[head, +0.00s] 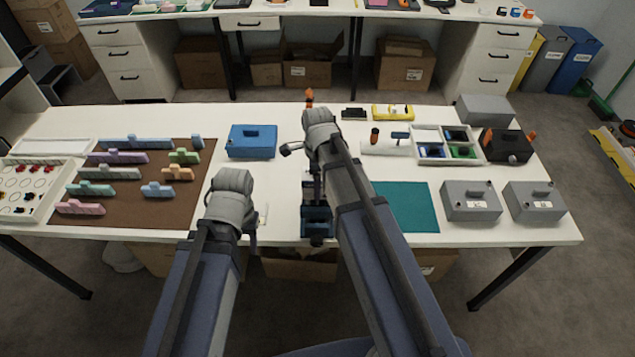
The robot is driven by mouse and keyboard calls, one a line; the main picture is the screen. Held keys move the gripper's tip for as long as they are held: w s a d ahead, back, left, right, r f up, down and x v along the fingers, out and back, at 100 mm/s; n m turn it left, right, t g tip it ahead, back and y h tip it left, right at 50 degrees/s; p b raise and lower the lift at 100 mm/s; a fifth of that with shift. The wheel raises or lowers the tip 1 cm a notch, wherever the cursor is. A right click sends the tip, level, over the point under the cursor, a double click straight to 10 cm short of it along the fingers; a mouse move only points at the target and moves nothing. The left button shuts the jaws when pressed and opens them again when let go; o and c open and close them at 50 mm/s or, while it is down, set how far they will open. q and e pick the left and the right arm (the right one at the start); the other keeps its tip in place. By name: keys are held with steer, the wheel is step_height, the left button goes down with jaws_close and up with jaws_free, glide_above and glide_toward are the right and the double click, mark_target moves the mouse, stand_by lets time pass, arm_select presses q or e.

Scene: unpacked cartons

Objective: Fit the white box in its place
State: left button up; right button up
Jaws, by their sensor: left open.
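I cannot single out the white box for certain. A small pale shape (263,213) shows on the white table beside my left gripper, too little of it to name. A white divided tray (417,143) stands at the back right, holding blue, green and dark pieces; part of it looks white inside. My left gripper (253,227) is open, low over the table's front middle, largely hidden behind its grey wrist. My right arm reaches across the middle; its jaws are mostly hidden by the arm and I cannot tell their state.
A dark blue object (317,218) stands at the front middle. A blue box (252,141) lies behind. A brown mat (130,208) with colored blocks is left. A teal mat (415,205) and two grey boxes (470,205) are right. A black box (508,147) stands beside the tray.

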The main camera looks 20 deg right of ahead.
steer(key=shift+f+b, duration=1.2)
steer(key=shift+f, duration=0.1)
steer(key=o, duration=1.4)
steer(key=shift+r, duration=0.1)
steer(key=shift+r, duration=0.1)
step_height(320, 180, up, 8)
steer(key=p, duration=0.8)
steer(key=shift+f, duration=0.2)
